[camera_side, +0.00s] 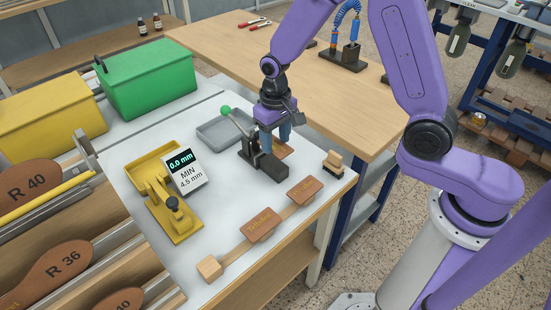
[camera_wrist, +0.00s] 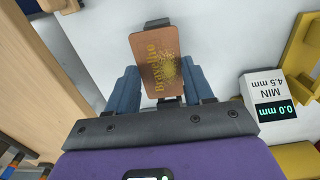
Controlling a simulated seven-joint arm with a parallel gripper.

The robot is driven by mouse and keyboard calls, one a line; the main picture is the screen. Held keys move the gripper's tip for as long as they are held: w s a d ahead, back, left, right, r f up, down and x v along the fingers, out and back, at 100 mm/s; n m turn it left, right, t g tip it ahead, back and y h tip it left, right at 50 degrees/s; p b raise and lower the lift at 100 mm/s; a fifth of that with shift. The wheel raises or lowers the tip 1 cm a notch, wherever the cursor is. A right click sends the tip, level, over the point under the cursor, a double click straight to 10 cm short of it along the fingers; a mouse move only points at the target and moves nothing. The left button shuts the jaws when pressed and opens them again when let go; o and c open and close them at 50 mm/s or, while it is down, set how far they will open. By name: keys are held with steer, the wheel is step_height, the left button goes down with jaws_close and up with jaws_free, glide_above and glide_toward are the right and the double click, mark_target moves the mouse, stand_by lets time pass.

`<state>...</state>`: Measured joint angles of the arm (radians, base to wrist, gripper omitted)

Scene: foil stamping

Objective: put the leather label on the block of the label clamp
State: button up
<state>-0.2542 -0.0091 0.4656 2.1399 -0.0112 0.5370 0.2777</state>
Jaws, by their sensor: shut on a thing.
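My gripper (camera_side: 275,136) has its blue fingers shut on a brown leather label (camera_wrist: 156,62). The label has gold lettering and a sun mark and lies flat between the fingers in the wrist view. I cannot tell whether the label touches the block.
Two brown labels (camera_side: 262,222) rest on a wooden strip at the front. A small wooden stand (camera_side: 333,162) is to the right. A grey tray (camera_side: 220,132) lies behind left. A yellow gauge (camera_side: 172,212) with a display (camera_side: 184,170) reading 0.0 mm stands left.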

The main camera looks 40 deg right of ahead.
mark_target(275, 147)
steer(key=shift+f, duration=2.95)
steer(key=shift+f, duration=0.1)
steer(key=o, duration=1)
step_height(275, 147, up, 12)
steer(key=shift+a+f, duration=0.1)
steer(key=shift+f, duration=0.05)
steer(key=shift+r, duration=0.3)
steer(key=shift+s, duration=0.1)
